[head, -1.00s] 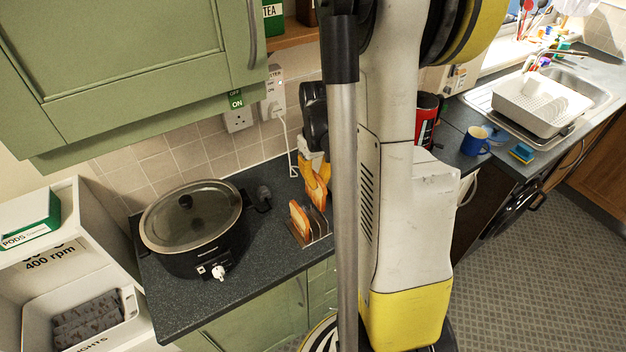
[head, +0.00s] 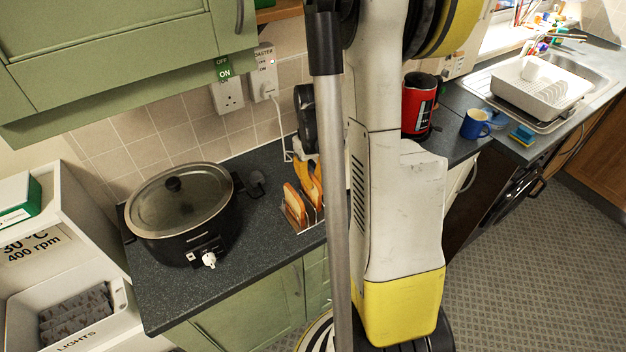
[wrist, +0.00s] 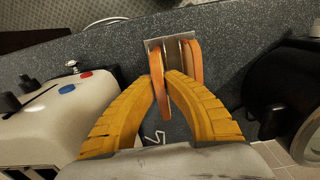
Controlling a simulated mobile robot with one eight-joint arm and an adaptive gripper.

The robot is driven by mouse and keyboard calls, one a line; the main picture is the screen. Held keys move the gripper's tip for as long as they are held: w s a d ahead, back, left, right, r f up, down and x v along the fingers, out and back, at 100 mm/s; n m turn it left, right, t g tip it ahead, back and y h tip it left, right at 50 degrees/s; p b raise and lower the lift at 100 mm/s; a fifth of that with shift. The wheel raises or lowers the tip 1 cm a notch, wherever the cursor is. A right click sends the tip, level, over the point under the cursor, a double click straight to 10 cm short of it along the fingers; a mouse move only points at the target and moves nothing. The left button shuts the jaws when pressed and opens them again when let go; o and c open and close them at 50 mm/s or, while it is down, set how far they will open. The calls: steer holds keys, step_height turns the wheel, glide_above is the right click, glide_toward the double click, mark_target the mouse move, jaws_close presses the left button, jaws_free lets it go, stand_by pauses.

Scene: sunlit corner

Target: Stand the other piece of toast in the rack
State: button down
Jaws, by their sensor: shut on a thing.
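My gripper (wrist: 162,78) has yellow ribbed fingers shut on a piece of toast (wrist: 158,92), held on edge; the gripper also shows in the head view (head: 308,176), partly behind my own body. The metal toast rack (wrist: 154,44) stands on the counter under the fingertips, and also shows in the head view (head: 300,228). Another piece of toast (wrist: 194,62) stands upright in the rack, to the right of the held one in the wrist view; it also shows in the head view (head: 293,206). The held toast overlaps the rack; I cannot tell whether it rests in it.
A cream toaster (wrist: 60,110) is left of my gripper in the wrist view. A black slow cooker (head: 185,225) stands left of the rack in the head view, with bare counter (head: 255,235) between. A red kettle (head: 418,105) and blue mug (head: 475,124) are farther right.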

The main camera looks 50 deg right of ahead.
steer(key=shift+f, duration=0.25)
steer(key=c, duration=1.5)
jaws_free()
step_height(320, 180, up, 12)
steer(key=s+a+f+n+t+b, duration=0.1)
steer(key=a+b, duration=0.3)
steer(key=a, duration=0.4)
steer(key=s+a+f+t+b, duration=0.2)
steer(key=a+f+t+b, duration=0.1)
steer(key=a, duration=0.6)
steer(key=s+a+f+n+t+b, duration=0.1)
steer(key=a+f+t+b, duration=0.1)
steer(key=a+b, duration=0.3)
steer(key=a+t, duration=0.1)
steer(key=a, duration=0.2)
steer(key=shift+s+a+f+n, duration=0.15)
steer(key=shift+s+f+n, duration=0.05)
steer(key=shift+s+n, duration=0.1)
